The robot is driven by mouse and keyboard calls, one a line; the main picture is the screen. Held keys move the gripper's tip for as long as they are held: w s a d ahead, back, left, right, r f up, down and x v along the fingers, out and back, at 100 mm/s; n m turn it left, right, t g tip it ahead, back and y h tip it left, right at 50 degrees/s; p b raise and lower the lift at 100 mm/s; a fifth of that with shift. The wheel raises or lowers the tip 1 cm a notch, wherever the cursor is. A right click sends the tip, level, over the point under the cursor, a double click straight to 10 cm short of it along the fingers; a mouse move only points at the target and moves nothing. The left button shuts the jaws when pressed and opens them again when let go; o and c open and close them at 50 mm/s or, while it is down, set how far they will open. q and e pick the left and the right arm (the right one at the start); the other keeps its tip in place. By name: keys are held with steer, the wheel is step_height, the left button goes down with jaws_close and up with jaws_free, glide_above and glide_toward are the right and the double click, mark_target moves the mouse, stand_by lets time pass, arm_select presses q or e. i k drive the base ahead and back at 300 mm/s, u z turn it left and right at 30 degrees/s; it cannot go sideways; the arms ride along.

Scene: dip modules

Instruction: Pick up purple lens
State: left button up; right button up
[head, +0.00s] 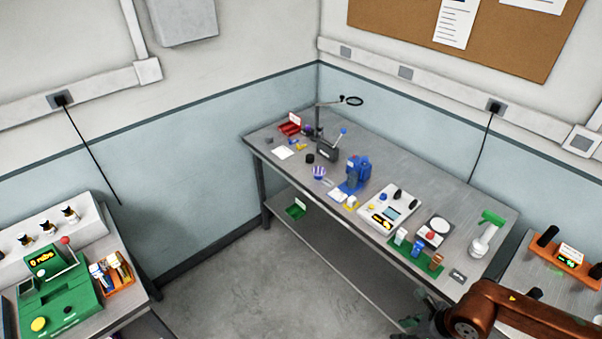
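A small dark purple round thing (307,130), which may be the purple lens, sits at the far left end of the long grey table (460,192), beside a thin stand. A purple-and-white cup-like thing (319,173) stands nearer the front edge. Both are too small to tell which is the lens. My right gripper (424,321) is low at the bottom right, in front of the table and far from both. It is dark and partly cut off by the picture's edge, so its fingers are unclear. My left gripper is out of view.
The table holds a red box (290,125), a blue device (357,170), a white panel device (388,208), a green tray (430,264) and a spray bottle (484,240). A green machine (60,290) stands on another bench at left. The floor (260,285) between is clear.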

mark_target(319, 171)
steer(key=u, duration=0.45)
steer(key=i, duration=1.85)
steer(key=u, duration=0.6)
steer(key=i, duration=1.55)
steer(key=z, duration=2.1)
